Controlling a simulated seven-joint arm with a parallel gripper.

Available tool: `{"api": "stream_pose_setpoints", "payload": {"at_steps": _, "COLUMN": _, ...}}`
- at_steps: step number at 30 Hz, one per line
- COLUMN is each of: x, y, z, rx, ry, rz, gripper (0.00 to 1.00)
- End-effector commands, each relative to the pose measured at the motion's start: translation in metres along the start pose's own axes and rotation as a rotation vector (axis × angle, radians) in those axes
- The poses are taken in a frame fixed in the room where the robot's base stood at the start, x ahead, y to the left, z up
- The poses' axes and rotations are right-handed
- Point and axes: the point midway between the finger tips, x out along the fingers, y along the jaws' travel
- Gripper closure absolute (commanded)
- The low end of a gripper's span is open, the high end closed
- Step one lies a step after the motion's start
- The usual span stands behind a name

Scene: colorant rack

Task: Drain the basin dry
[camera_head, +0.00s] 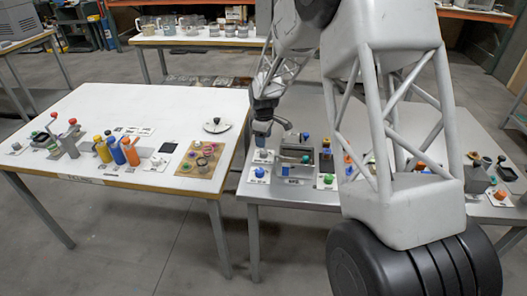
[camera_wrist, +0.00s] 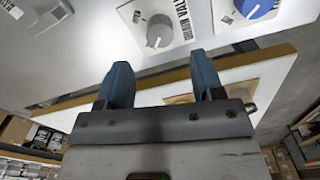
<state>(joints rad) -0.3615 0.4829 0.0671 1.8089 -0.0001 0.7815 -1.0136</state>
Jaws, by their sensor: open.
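A grey knob (camera_wrist: 160,30) on a white plate with partly readable dark lettering, perhaps a drain valve label, is in the wrist view, ahead of my gripper. A blue knob (camera_wrist: 257,7) is to its right, cut off by the frame edge. In the head view the blue knob (camera_head: 259,172) is at the right table's left end, with the grey knob (camera_head: 263,154) just behind it. A grey metal box (camera_head: 297,155), perhaps the basin, stands beside them; its inside is not clear. My gripper (camera_wrist: 162,65) is open and empty, its blue fingers apart from the knobs. It also shows in the head view (camera_head: 262,133).
The left table (camera_head: 110,105) holds bottles, a wooden board (camera_head: 201,158) with round pieces, and a round plate (camera_head: 217,126). A gap separates the two tables. Several small coloured items stand right of the box, partly hidden by my arm.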

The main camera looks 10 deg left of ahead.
Motion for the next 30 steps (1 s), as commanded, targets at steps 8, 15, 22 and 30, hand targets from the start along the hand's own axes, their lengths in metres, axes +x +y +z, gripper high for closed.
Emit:
{"api": "stream_pose_setpoints", "payload": {"at_steps": 8, "x": 0.032, "y": 0.000, "z": 0.000, "rx": 0.000, "ry": -0.001, "rz": -0.001, "gripper": 0.39}}
{"api": "stream_pose_setpoints", "payload": {"at_steps": 15, "x": 0.056, "y": 0.000, "z": 0.000, "rx": 0.001, "ry": -0.001, "rz": 0.000, "gripper": 0.39}}
{"api": "stream_pose_setpoints", "payload": {"at_steps": 22, "x": 0.066, "y": 0.000, "z": 0.000, "rx": 0.001, "ry": 0.000, "rz": 0.001, "gripper": 0.39}}
{"api": "stream_pose_setpoints", "payload": {"at_steps": 30, "x": 0.067, "y": 0.000, "z": 0.000, "rx": 0.001, "ry": 0.000, "rz": 0.001, "gripper": 0.39}}
